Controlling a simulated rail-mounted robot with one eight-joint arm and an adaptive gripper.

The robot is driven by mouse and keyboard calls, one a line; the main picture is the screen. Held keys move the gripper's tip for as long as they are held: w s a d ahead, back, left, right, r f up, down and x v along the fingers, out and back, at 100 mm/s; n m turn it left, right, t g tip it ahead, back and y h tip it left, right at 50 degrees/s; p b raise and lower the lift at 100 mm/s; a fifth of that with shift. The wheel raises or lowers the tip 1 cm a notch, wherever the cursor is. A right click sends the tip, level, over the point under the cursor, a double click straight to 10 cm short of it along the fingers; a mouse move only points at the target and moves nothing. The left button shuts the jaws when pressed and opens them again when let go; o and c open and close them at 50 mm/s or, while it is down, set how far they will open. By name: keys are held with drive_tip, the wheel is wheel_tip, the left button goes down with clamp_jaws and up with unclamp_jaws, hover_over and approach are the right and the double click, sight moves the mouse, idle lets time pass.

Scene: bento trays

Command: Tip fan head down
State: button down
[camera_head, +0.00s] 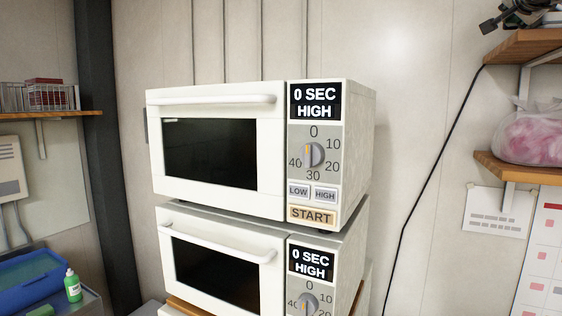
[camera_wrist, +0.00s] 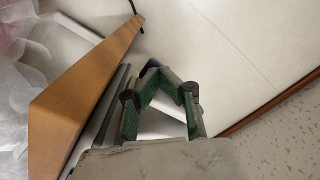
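No fan head can be made out for certain in either view. A dark jointed object (camera_head: 505,17) is cut off by the top right corner of the head view, above the upper shelf; I cannot tell whether it is part of a fan. My gripper (camera_wrist: 166,82) shows in the wrist view with green-padded fingers. Its fingertips come together at the far end, with a gap only lower between the fingers. Nothing is clearly held in it. The gripper is close to a wooden shelf board (camera_wrist: 75,85) and a pale wall.
Two stacked white microwaves, upper (camera_head: 275,205) and lower (camera_head: 215,240), stand at the centre. A wooden upper shelf (camera_head: 520,47) and a lower shelf (camera_head: 520,172) with a pink-filled plastic bag (camera_head: 535,135) are at right. A blue bin (camera_head: 35,280) and green bottle (camera_head: 72,286) are lower left.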

drive_tip(key=shift+w+d, duration=0.1)
drive_tip(key=shift+w, duration=0.1)
idle(0.3)
drive_tip(key=shift+r+x, duration=0.2)
drive_tip(key=shift+x, duration=2.05)
drive_tip(key=shift+s+a+f, duration=0.1)
drive_tip(key=shift+s+a, duration=0.15)
drive_tip(key=shift+s, duration=0.1)
drive_tip(key=shift+b+v, duration=0.65)
drive_tip(key=shift+v, duration=1.85)
drive_tip(key=shift+b+v, duration=0.35)
drive_tip(key=shift+v, duration=3)
